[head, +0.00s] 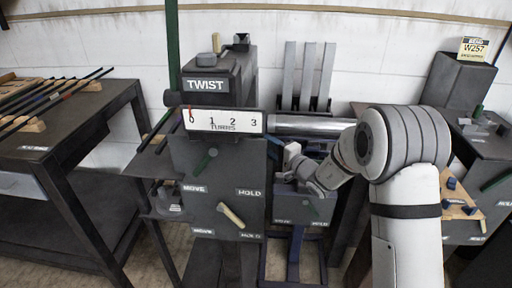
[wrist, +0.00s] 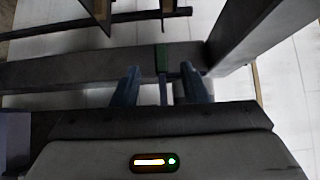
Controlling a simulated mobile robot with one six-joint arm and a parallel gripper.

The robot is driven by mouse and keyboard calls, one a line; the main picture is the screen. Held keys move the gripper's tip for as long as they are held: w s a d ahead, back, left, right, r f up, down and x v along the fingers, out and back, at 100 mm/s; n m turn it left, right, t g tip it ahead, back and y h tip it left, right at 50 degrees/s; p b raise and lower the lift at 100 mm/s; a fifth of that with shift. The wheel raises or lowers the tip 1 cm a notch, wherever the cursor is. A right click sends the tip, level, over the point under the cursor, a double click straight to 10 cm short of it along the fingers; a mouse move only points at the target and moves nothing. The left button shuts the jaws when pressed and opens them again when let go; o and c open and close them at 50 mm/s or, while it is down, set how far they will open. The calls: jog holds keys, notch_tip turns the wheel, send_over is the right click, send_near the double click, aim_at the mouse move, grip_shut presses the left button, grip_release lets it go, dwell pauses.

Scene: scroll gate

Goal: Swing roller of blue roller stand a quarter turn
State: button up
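The blue roller stand (head: 294,246) is in the head view, behind and right of the dark TWIST machine; its lower frame looks dark blue. A shiny horizontal cylinder (head: 312,125) runs right from the machine above it; I cannot tell whether this is the stand's roller. My gripper (head: 289,168) is beside the machine's right side, below the cylinder, and partly hard to make out. In the wrist view my gripper (wrist: 161,85) has its two fingers apart. A thin bluish bar (wrist: 163,90) shows between them, with a green strip (wrist: 161,58) beyond. I see no finger touching the bar.
The TWIST machine (head: 220,165) carries a TURNS gauge (head: 222,121) with a red pointer near 0 and MOVE/HOLD levers. A dark table (head: 50,150) with rods stands left. A dark W257 unit (head: 457,85) stands right. Some floor shows between legs.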

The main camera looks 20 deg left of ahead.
jog(key=x, duration=0.7)
jog(key=shift+a, duration=0.25)
jog(key=shift+w, duration=0.1)
jog(key=shift+c, duration=0.6)
grip_shut()
